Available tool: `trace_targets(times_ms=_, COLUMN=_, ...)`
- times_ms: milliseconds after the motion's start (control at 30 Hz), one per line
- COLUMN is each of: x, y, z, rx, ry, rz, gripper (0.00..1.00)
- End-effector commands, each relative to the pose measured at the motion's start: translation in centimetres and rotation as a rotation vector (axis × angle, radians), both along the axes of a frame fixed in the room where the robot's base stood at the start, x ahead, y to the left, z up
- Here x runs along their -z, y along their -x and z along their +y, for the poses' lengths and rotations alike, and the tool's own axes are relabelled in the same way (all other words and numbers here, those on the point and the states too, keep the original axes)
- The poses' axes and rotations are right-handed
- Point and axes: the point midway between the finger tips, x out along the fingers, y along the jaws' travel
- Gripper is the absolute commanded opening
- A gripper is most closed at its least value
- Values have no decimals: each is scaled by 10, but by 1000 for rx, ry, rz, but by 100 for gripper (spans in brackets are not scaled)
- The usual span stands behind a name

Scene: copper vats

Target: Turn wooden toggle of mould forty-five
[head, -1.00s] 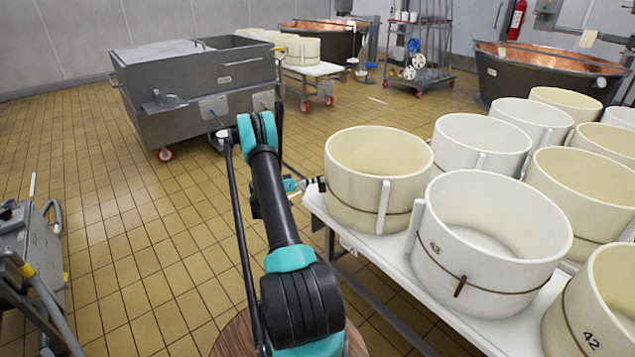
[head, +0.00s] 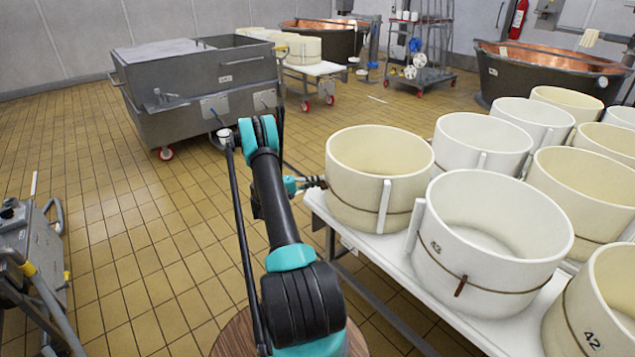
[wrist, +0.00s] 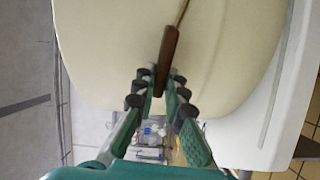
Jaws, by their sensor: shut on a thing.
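A cream round mould (head: 379,170) stands at the near left corner of the white table. A thin cord runs round it, and its number is not visible. In the wrist view the mould's wall (wrist: 225,60) fills the upper part. A dark wooden toggle (wrist: 168,52) hangs on the cord there, slightly tilted, its lower end between my fingers. My gripper (wrist: 162,90) is shut on the toggle's lower end. In the head view my gripper (head: 314,183) is at the mould's left side, partly hidden behind my arm; the toggle is hidden there.
A white mould marked 43 (head: 490,240) with its own toggle (head: 460,286) stands close by, and one marked 42 (head: 600,310) is to the right. Several more moulds crowd the white table (head: 395,262). Tiled floor left of the table is open, up to a grey vat (head: 200,95).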

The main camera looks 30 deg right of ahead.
Motion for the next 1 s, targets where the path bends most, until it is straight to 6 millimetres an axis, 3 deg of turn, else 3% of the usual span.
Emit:
trace_targets(times_ms=300, x=2, y=-1, z=1, rx=-3, ry=-33, rz=101, gripper=0)
trace_targets(times_ms=800, x=3, y=-1, z=1, rx=-3, ry=-38, rz=119, gripper=0)
trace_targets(times_ms=833, x=3, y=-1, z=1, rx=-3, ry=-38, rz=119, gripper=12)
trace_targets(times_ms=1000, x=3, y=-1, z=1, rx=-2, ry=-38, rz=118, gripper=32)
